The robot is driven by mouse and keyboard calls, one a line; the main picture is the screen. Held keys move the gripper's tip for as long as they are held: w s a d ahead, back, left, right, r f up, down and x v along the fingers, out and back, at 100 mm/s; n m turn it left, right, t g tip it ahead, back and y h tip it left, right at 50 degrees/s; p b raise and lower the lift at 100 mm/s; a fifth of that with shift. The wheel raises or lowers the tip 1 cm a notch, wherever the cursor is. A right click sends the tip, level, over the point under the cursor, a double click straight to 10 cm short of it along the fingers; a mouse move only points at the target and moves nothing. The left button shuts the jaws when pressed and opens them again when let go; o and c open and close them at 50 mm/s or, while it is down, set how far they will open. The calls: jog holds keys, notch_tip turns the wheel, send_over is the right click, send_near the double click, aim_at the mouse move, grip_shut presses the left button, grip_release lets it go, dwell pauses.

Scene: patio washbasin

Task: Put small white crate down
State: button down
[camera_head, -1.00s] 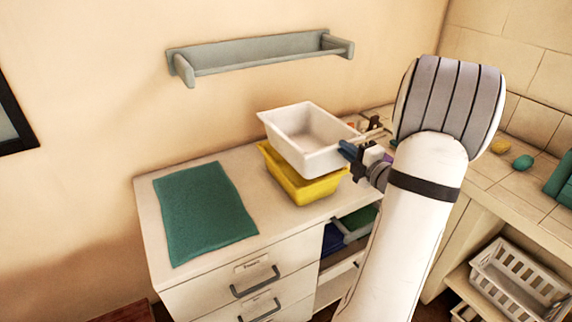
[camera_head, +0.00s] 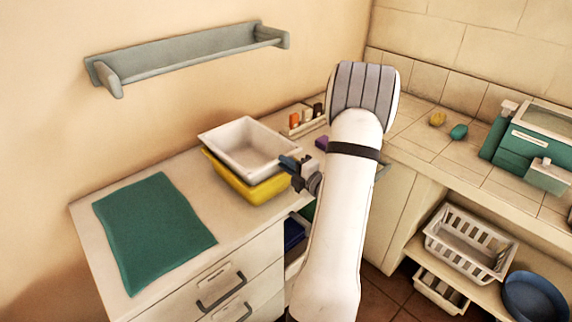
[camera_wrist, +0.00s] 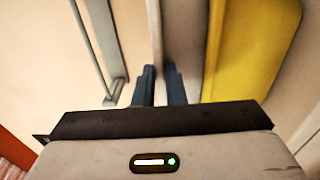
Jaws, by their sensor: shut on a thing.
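The small white crate (camera_head: 238,142) is a smooth open tub, empty inside. It sits at or just above the yellow crate (camera_head: 243,187) on the counter. I cannot tell whether it rests on it or is held over it. My gripper (camera_head: 292,163) is at the white crate's right side, shut on its rim. In the wrist view the two dark fingers (camera_wrist: 160,85) are close together on the pale crate wall (camera_wrist: 157,30), and the yellow crate (camera_wrist: 250,45) shows to the right.
A green mat (camera_head: 150,228) lies on the counter (camera_head: 86,225), left of the crates. A wall rail (camera_head: 185,57) hangs above. A small rack of bottles (camera_head: 303,122) stands behind. A slatted white basket (camera_head: 468,243) and blue bowl (camera_head: 533,298) are on the lower right shelf.

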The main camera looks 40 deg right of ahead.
jog(key=shift+f, duration=0.15)
jog(key=shift+f, duration=0.1)
jog(key=c, duration=1.5)
grip_release()
jog(key=s+d+b, duration=0.1)
jog(key=s+b, duration=0.1)
jog(key=s, duration=1)
jog(key=shift+d, duration=0.15)
